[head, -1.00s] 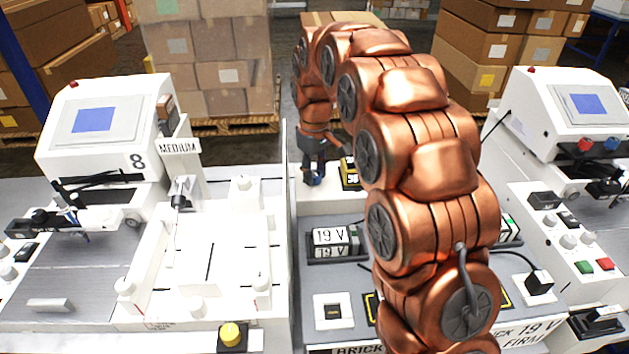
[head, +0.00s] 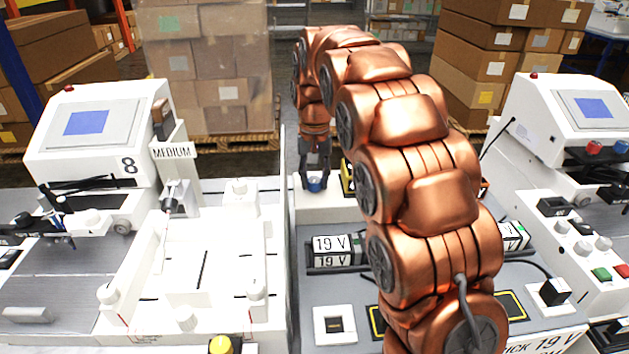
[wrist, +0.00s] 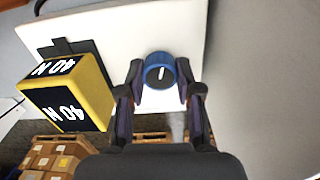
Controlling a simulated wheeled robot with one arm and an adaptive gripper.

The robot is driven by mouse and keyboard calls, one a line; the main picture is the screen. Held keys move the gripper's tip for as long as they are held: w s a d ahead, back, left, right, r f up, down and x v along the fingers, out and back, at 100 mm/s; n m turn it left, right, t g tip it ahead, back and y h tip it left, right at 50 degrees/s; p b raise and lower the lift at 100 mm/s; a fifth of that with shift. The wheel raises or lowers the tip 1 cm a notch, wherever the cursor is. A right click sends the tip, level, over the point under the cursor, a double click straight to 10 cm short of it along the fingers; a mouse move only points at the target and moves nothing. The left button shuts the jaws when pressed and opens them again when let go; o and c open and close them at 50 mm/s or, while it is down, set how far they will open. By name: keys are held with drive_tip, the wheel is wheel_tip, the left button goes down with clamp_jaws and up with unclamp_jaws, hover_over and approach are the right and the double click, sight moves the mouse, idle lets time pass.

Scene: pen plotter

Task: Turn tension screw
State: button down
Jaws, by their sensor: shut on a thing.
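A round blue screw knob (wrist: 153,72) with a white line on its face sits on a white panel (wrist: 112,28) in the wrist view. My gripper (wrist: 158,78) has one dark finger on each side of the knob and is shut on it. In the head view my gripper (head: 314,178) points down at the back of the middle station, with the blue knob (head: 314,185) low between its fingers. A yellow block labelled 40 N (wrist: 68,93) stands beside the knob, to its left in the wrist view. In the head view my arm partly hides this block.
The middle station has a 19 V display block (head: 333,250) and a white square socket (head: 334,325). A white plotter bed (head: 205,265) with a MEDIUM sign (head: 174,152) lies left, with a thin upright panel between. Another machine (head: 570,110) stands right.

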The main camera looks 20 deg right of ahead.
sight(315, 180)
drive_tip(key=shift+r+m, duration=0.1)
drive_tip(key=shift+m, duration=0.2)
idle(0.4)
drive_tip(key=c, duration=0.8)
unclamp_jaws()
drive_tip(key=shift+o, duration=0.2)
drive_tip(key=shift+r, duration=3.65)
drive_tip(key=shift+s, duration=0.1)
